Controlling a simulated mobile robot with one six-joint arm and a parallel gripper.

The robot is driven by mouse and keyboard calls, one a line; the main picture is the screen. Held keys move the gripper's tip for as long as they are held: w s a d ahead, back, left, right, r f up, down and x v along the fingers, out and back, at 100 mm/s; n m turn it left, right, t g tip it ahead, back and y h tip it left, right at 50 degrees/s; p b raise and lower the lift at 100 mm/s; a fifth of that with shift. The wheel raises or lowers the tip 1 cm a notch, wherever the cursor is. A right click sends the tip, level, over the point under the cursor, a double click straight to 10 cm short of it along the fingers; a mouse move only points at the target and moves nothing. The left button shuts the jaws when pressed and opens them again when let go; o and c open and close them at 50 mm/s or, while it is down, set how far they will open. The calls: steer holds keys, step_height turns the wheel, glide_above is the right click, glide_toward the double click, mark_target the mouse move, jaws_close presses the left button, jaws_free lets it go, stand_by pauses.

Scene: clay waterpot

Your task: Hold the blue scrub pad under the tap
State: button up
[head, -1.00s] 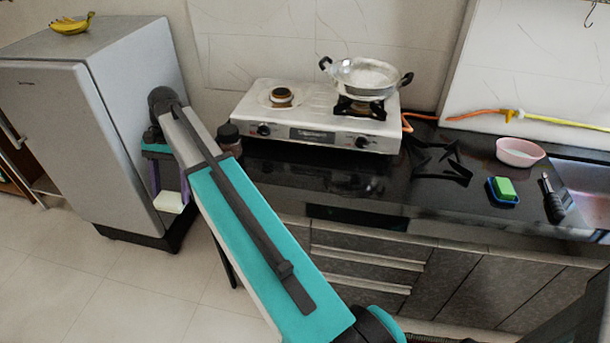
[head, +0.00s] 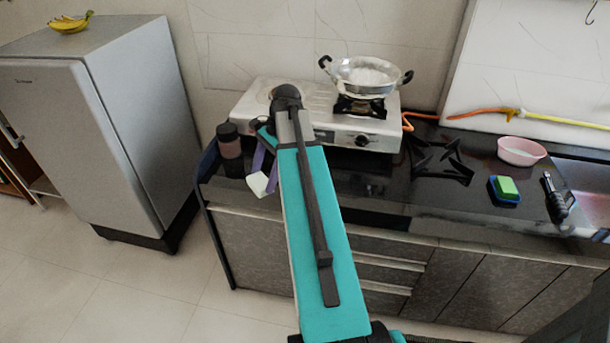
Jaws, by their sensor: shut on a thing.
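My gripper (head: 260,178), with purple fingers, is at the left end of the black counter, in front of the stove. It is shut on a small pale, off-white block (head: 257,184) that hangs at its fingertips; I see no blue on this block. A small blue piece (head: 507,201) lies under a green block (head: 506,186) on the counter at the right. I cannot tell whether that blue piece is a pad or a dish. No tap is clearly in view. Part of a metal sink (head: 590,178) shows at the right edge.
A gas stove (head: 330,125) carries a metal pan (head: 366,77). A dark jar (head: 229,141) stands close to my gripper. A black pan stand (head: 440,160), a pink bowl (head: 521,151) and a dark-handled tool (head: 556,195) are on the counter. A fridge (head: 105,130) stands at the left.

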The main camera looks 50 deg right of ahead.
steer(key=s+d+f+m+t+h+b, duration=0.1)
steer(key=s+d+m, duration=0.3)
steer(key=s+d, duration=0.4)
steer(key=s+d+f+m+t+h+b, duration=0.1)
steer(key=s+d+f+m+t, duration=0.1)
steer(key=s+d+m, duration=0.3)
steer(key=s+d, duration=0.3)
steer(key=s, duration=0.4)
steer(key=shift+s+f, duration=0.25)
steer(key=shift+s, duration=0.05)
steer(key=w+d+p, duration=0.1)
steer(key=w+d, duration=0.2)
steer(key=w, duration=0.1)
steer(key=w+d+f+p, duration=0.1)
steer(key=w+d, duration=0.2)
steer(key=w, duration=0.1)
steer(key=w+d+p, duration=0.1)
steer(key=w+d, duration=0.2)
steer(key=w, duration=0.2)
steer(key=shift+d+f, duration=0.2)
steer(key=shift+f, duration=0.05)
steer(key=shift+f, duration=0.1)
steer(key=shift+f+p, duration=0.8)
steer(key=shift+f, duration=0.9)
steer(key=shift+f, duration=0.1)
